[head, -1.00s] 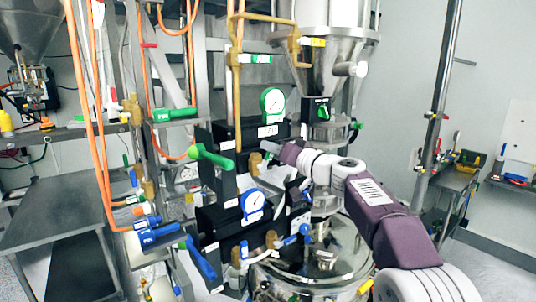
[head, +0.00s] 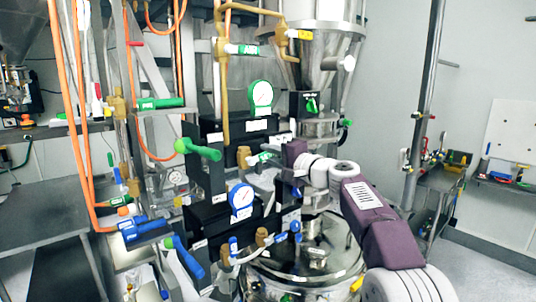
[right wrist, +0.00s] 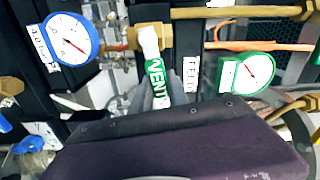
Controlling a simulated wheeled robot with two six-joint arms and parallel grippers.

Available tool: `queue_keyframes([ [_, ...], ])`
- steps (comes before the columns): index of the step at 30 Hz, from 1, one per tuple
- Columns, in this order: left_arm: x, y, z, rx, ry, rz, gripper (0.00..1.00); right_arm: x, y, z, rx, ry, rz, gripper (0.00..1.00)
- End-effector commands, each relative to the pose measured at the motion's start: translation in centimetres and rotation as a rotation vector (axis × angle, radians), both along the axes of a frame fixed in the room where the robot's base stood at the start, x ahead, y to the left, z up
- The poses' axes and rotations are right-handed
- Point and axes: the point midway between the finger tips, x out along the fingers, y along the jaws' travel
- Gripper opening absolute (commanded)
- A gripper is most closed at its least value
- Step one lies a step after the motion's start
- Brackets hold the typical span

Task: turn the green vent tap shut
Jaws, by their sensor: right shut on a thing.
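The green vent tap (right wrist: 155,75) shows in the right wrist view as a handle with a white end and a green VENT label, on a brass valve body. Its handle slants down toward my right gripper (right wrist: 152,103), whose dark purple body fills the bottom of that view. In the head view my right gripper (head: 277,165) reaches in from the right and is shut on the tap handle (head: 262,158). The fingertips' contact is partly hidden by the gripper body. My left gripper is not in view.
A green gauge (head: 261,97) sits above the tap and a blue gauge (head: 241,199) below. A green lever (head: 197,149) juts out to the left. A steel hopper (head: 312,60) stands behind, and a steel vessel lid (head: 325,265) lies below my right arm.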

Motion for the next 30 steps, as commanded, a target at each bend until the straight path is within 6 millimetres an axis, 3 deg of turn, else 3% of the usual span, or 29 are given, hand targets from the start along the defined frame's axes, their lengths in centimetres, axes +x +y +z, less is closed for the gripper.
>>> queue_keyframes([
  [12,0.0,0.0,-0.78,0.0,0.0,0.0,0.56,0.08,-0.11,-1.09,0.128,0.095,-0.001,0.0],
  [28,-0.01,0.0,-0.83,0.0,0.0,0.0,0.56,0.09,-0.09,-1.22,0.145,0.109,-0.001,0.0],
  [29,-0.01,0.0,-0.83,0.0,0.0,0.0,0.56,0.09,-0.09,-1.22,0.144,0.108,-0.001,0.25],
  [30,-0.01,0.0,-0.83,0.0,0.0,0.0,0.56,0.09,-0.09,-1.23,0.144,0.108,0.0,0.36],
])
